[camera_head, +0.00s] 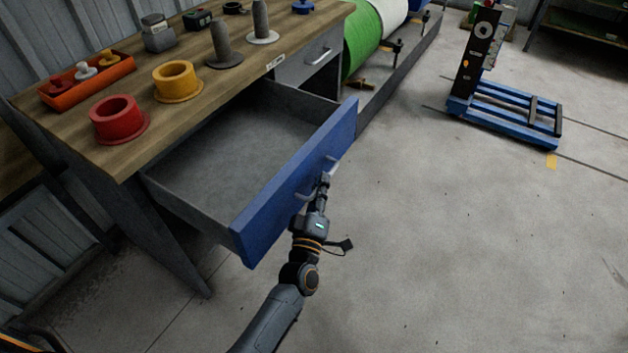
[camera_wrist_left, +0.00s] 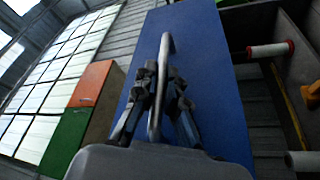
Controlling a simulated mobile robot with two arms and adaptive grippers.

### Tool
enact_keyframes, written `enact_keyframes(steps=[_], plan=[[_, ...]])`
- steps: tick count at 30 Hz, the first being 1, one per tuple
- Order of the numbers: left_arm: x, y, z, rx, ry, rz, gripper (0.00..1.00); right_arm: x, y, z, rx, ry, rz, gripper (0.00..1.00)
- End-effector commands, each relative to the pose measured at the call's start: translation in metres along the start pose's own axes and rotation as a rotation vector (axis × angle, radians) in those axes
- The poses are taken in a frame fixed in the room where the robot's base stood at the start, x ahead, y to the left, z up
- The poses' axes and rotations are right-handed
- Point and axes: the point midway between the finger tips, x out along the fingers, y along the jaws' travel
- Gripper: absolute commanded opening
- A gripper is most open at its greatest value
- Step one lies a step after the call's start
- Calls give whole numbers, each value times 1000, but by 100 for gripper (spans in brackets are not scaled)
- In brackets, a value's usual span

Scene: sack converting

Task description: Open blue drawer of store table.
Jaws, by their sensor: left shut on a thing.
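The store table (camera_head: 105,147) has a wooden top and dark legs, at the left of the head view. Its blue drawer (camera_head: 290,190) is pulled well out, and its grey inside (camera_head: 225,150) looks empty. My left gripper (camera_head: 324,180) is at the front of the drawer, shut on the drawer's curved metal handle (camera_head: 331,163). In the left wrist view the handle (camera_wrist_left: 164,70) runs between the two fingers, with the blue front (camera_wrist_left: 210,60) behind it. My right gripper is not in view.
On the tabletop are a red spool (camera_head: 118,118), a yellow spool (camera_head: 177,80), an orange tray (camera_head: 88,82) and grey spindles (camera_head: 222,47). A grey drawer (camera_head: 308,60) beside the blue one is shut. A blue-based lift (camera_head: 510,115) stands at upper right.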

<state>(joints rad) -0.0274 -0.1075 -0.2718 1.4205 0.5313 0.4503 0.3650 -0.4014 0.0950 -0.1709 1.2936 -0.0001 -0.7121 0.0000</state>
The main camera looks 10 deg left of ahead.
Motion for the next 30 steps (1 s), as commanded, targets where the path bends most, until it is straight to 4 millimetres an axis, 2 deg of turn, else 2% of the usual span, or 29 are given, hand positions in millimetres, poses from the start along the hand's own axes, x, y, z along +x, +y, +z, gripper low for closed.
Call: enact_keyframes(steps=[13,14,17,26,30], plan=[[-1,1,2,0,-1,-1,0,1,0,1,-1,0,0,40],[-1,1,2,0,-1,-1,13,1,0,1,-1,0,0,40],[-1,1,2,0,-1,-1,33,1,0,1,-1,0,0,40],[-2,1,2,0,0,0,34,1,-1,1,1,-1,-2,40],[-12,0,2,0,-1,-2,34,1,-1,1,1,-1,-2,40]])
